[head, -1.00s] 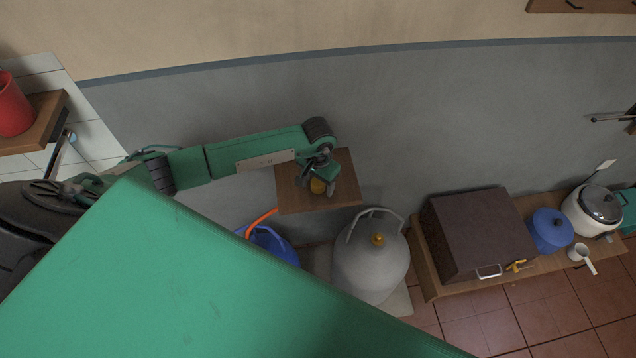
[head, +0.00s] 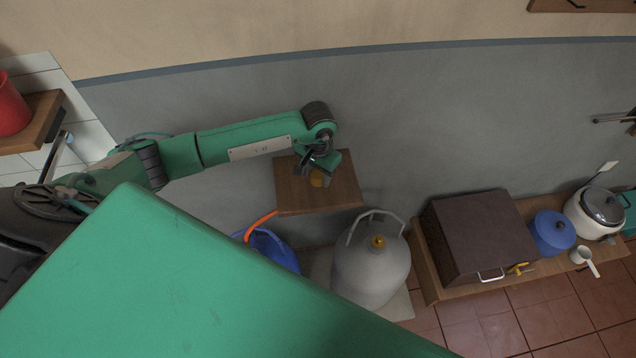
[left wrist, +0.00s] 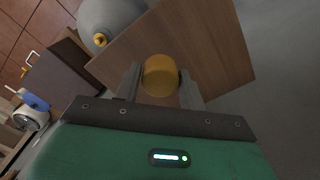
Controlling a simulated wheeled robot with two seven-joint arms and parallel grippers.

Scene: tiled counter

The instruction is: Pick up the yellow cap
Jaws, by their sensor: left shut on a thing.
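The yellow cap (head: 317,179) is a small round piece above the small wooden shelf (head: 292,197) in the head view. In the left wrist view the cap (left wrist: 160,75) sits between the two fingers of my left gripper (left wrist: 160,88), and the wooden surface shows behind it. My left gripper (head: 316,176) is shut on the cap. From these views I cannot tell how far the cap is from the shelf. My right gripper is not in view.
A grey gas cylinder (head: 372,270) with a handle stands right below the shelf. A blue bucket (head: 272,247) with an orange part is at its left. A dark box (head: 480,233), blue pot (head: 551,232) and rice cooker (head: 597,211) stand on a low bench. The grey wall is close behind.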

